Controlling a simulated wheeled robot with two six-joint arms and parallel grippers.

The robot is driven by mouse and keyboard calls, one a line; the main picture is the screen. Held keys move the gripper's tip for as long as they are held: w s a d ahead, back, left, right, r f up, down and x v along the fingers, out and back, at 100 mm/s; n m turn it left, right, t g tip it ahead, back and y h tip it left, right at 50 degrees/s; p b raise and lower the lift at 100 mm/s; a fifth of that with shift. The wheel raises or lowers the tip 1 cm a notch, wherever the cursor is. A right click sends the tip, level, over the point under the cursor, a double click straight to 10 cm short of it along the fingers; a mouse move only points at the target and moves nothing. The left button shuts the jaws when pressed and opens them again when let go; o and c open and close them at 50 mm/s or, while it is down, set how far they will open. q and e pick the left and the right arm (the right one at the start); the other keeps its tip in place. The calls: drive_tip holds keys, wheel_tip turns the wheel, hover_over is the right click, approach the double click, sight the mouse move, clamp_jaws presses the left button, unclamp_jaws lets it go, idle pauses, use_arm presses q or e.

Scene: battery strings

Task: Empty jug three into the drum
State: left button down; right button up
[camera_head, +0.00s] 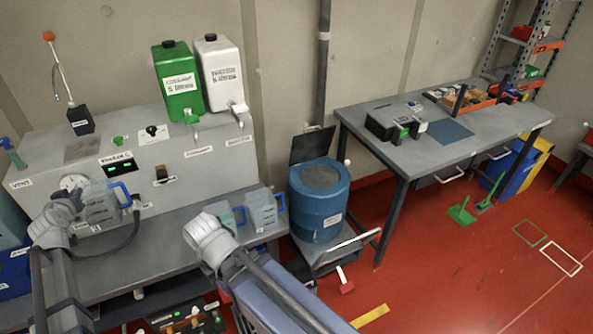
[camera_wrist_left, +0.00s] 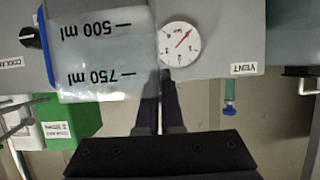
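A clear jug with a blue handle (camera_head: 100,207) is raised in front of the grey panel, above the bench. My left gripper (camera_head: 78,198) is at its left side. In the left wrist view the jug (camera_wrist_left: 105,45) shows 500 ml and 750 ml marks, and my left fingers (camera_wrist_left: 160,100) are close together at its edge, apparently shut on its wall. Two similar jugs stand on the bench, one (camera_head: 264,206) beside the other (camera_head: 228,213). I cannot read which is jug three. The blue drum (camera_head: 320,215) stands right of the bench. My right gripper (camera_head: 205,238) is near the bench; its fingers are hidden.
Green (camera_head: 178,83) and white (camera_head: 220,75) canisters stand on the panel. A round gauge (camera_head: 74,184) and a black hose (camera_head: 122,238) are close to the raised jug. A grey table (camera_head: 460,140) stands right of the drum. Red floor there is mostly clear.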

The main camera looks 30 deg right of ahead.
idle(0.3)
use_arm(q)
wheel_tip(320, 180, down, 5)
drive_tip(key=b, duration=0.5)
drive_tip(key=shift+f, duration=0.2)
drive_tip(key=shift+r, duration=0.15)
drive_tip(key=shift+s, duration=0.1)
